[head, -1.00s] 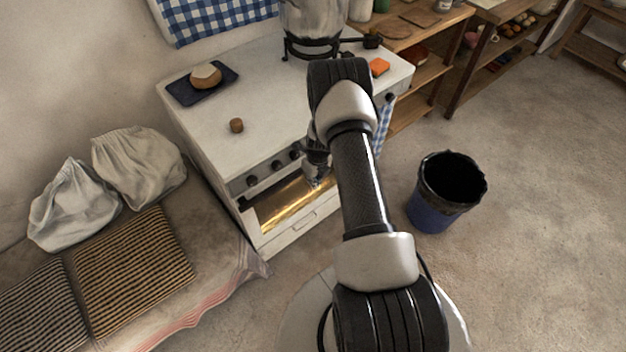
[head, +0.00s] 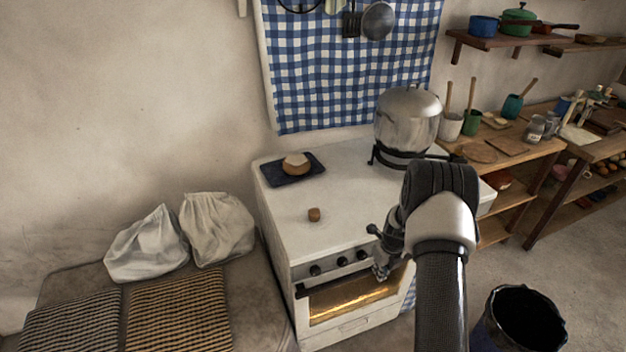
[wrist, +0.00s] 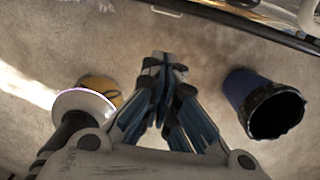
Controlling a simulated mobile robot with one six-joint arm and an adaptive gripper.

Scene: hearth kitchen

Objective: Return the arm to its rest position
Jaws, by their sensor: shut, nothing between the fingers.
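My gripper (wrist: 165,62) points down over the bare floor in the wrist view, its fingertips together and nothing between them. In the head view my gripper (head: 380,272) shows small and partly hidden behind my arm, in front of the stove's lit oven window. The arm is bent, with its elbow raised in front of the right part of the white stove (head: 345,225).
A steel pot (head: 407,118) stands on the stove's back right. A blue bin (wrist: 240,88) stands on the floor nearby.

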